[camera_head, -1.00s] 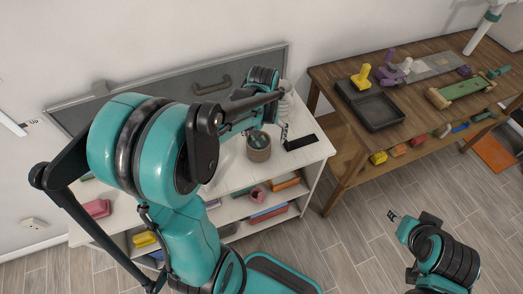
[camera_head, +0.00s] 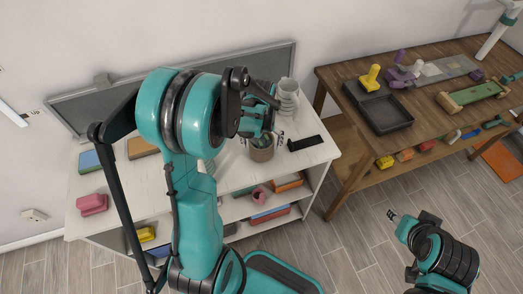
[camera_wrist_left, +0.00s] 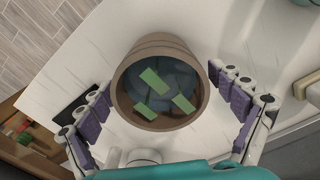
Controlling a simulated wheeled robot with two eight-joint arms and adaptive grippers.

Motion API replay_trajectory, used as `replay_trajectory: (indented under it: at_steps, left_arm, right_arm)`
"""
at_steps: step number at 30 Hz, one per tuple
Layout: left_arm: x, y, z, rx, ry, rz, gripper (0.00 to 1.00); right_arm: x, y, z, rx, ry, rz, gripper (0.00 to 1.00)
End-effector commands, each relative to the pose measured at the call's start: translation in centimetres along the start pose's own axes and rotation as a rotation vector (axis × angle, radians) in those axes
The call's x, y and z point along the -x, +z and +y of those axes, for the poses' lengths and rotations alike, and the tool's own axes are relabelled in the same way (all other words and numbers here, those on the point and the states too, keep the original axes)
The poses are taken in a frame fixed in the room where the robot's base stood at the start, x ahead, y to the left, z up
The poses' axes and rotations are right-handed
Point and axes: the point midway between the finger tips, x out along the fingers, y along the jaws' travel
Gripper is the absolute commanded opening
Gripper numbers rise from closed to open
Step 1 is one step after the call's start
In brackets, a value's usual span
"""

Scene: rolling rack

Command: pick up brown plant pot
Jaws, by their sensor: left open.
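The brown plant pot (camera_head: 261,153) stands upright on the white rack's top, near its right end. In the left wrist view the pot (camera_wrist_left: 160,45) shows from above, with a dark bluish inside and several green pieces in it. My left gripper (camera_head: 263,132) is over the pot in the head view. In the left wrist view its purple-padded fingers (camera_wrist_left: 169,110) are spread wide, one set on each side of the pot, with gaps to its wall. My right gripper (camera_head: 391,214) is low over the floor at the right; its jaws are too small to read.
On the white rack (camera_head: 230,174), a black flat item (camera_head: 305,143) lies right of the pot and a pale ribbed vase (camera_head: 287,98) stands behind it. A pink block (camera_head: 92,204) sits at the left. A wooden table (camera_head: 335,81) stands to the right.

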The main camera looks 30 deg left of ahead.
Motion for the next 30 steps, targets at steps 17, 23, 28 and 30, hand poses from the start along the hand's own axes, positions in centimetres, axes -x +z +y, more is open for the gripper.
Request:
replay_trajectory:
  at_steps: [17,23,28,30]
  left_arm:
    - [0.1,0.0,0.0,0.000,0.001,0.000,0.28]
    - [1.5,0.0,0.0,0.000,0.000,0.000,0.28]
    - [4.5,0.0,0.0,0.000,0.000,0.000,0.28]
    - [5.3,1.6,-0.1,-0.001,0.000,0.000,0.28]
  right_arm:
    - [0.1,0.0,0.0,0.000,0.000,0.000,0.42]
    - [0.5,-0.4,0.0,0.000,0.000,0.000,0.42]
    - [1.5,-1.1,0.0,0.000,0.000,0.000,0.42]
    - [1.8,-1.3,0.0,0.000,0.000,0.000,0.42]
